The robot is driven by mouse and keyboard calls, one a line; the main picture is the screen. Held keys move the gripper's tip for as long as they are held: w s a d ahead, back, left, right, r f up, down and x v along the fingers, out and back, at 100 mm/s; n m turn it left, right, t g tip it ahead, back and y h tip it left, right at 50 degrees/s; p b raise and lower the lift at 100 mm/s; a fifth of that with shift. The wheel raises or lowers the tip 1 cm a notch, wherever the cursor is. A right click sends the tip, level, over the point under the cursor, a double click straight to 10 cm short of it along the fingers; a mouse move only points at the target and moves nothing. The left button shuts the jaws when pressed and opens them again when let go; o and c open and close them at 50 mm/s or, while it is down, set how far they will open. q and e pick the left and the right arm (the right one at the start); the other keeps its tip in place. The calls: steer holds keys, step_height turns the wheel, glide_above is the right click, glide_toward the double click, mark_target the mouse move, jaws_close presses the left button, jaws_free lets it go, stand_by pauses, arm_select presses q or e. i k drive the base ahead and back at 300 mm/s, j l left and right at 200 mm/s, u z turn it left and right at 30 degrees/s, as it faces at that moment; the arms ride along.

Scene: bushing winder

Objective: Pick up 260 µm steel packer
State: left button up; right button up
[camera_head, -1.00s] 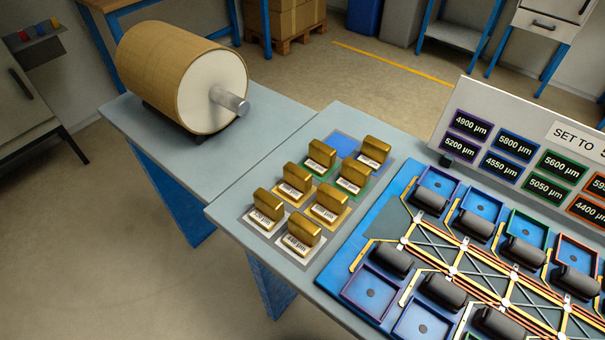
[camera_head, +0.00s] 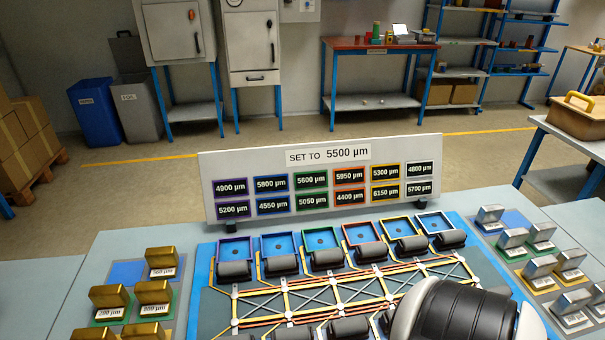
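Several silver-grey steel packers stand on a grey tray (camera_head: 487,236) at the right of the bench. One steel packer (camera_head: 490,216) is at the back left of that group, another (camera_head: 541,233) is to its right, and another (camera_head: 572,300) is nearer the front. Their white labels are too small to read, so I cannot tell which is 260 µm. The right side of the group is cut off by the frame edge. A black and white link of my own arm shows at the lower right, left of the tray. Neither gripper's fingers are in view.
Brass packers (camera_head: 160,259) stand on coloured pads at the left. The blue winder fixture (camera_head: 208,250) with black rollers and open square trays fills the middle. Behind it a white sign board (camera_head: 214,170) reads "SET TO 5500 µm". A side table with a tan box (camera_head: 573,115) is at the right.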

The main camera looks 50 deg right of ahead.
mark_target(566, 308)
steer(key=k+l+z, duration=0.2)
steer(key=k+z, duration=0.2)
steer(key=k, duration=0.2)
steer(key=z, duration=2.45)
